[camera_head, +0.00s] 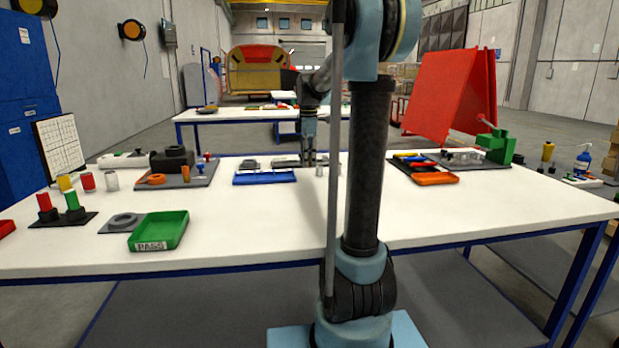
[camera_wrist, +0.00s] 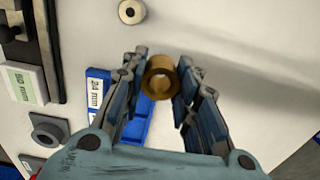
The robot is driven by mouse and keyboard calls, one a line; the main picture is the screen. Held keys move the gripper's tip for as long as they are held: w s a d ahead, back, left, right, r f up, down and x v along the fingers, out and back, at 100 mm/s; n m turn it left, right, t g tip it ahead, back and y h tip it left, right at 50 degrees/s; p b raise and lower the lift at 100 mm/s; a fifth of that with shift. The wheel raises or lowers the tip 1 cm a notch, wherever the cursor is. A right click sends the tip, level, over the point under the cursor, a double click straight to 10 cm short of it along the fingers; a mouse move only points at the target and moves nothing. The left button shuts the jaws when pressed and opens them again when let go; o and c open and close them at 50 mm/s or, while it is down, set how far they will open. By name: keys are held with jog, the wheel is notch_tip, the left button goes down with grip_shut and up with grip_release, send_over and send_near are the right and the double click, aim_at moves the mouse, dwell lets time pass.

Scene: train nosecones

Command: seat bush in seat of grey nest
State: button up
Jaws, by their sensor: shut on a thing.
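The bush (camera_wrist: 160,83) is a short brass-coloured ring with an open bore. In the wrist view it sits between the two fingers of my gripper (camera_wrist: 161,88), which is shut on it. In the head view my gripper (camera_head: 309,160) is low over the table's far part, and the bush cannot be made out there. A grey block with a dark round opening (camera_wrist: 48,131), which looks like the grey nest, lies at lower left in the wrist view, apart from the bush. It looks like the small grey block (camera_head: 250,163) behind the blue tray in the head view.
The blue tray (camera_head: 265,180) is just left of my gripper; its "24 mm" label (camera_wrist: 98,92) shows close by. A grey fixture plate (camera_wrist: 40,50) stands to the left in the wrist view. A metal cylinder (camera_wrist: 132,11) stands above. The table's front middle (camera_head: 270,220) is clear.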

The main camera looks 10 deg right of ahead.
aim_at(308, 181)
jog(key=shift+f, duration=2.7)
jog(key=o, duration=1.1)
jog(key=shift+o, duration=0.2)
